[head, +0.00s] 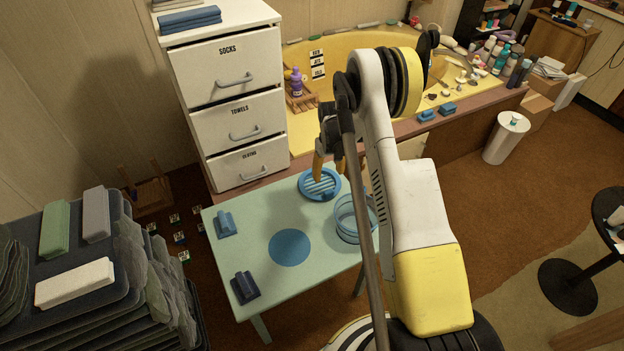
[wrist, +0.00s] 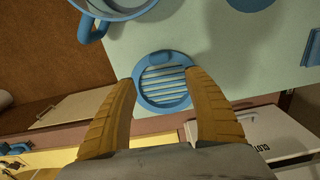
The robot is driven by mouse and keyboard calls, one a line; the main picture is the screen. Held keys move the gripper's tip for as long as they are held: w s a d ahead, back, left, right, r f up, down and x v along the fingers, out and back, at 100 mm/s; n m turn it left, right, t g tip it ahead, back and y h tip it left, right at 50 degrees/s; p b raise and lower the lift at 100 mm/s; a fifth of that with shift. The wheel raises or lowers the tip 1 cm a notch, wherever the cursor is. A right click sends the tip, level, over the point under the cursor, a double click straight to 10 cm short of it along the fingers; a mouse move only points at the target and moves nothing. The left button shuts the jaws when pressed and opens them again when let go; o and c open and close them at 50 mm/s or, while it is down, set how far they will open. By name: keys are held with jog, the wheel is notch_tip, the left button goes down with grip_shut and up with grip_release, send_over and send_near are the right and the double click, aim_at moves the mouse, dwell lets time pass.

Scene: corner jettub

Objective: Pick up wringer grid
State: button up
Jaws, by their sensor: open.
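The wringer grid (head: 313,191) is a round blue ring with pale parallel slats and a small blue knob on its rim. It lies flat on the pale green table (head: 250,215), near the edge by the drawers. It also shows in the wrist view (wrist: 165,88), between and beyond my fingertips. My gripper (head: 325,167) is open and empty, with yellow fingers pointing down over the grid. In the wrist view my gripper (wrist: 162,79) has one finger on each side of the grid. I cannot tell how high the fingertips are above it.
A clear blue bucket (head: 345,222) stands close beside the grid. White drawers (head: 231,115) rise behind, beside the yellow tub (head: 345,50).

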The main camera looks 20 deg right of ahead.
aim_at(328, 191)
jog(key=f+b, duration=0.1)
jog(key=f, duration=0.4)
jog(key=shift+s+b, duration=0.2)
jog(key=shift+b, duration=0.2)
jog(key=f+b, duration=0.2)
jog(key=f, duration=0.1)
jog(key=f+b, duration=0.1)
jog(key=f, duration=0.1)
jog(key=shift+s, duration=0.3)
jog(key=c, duration=1.3)
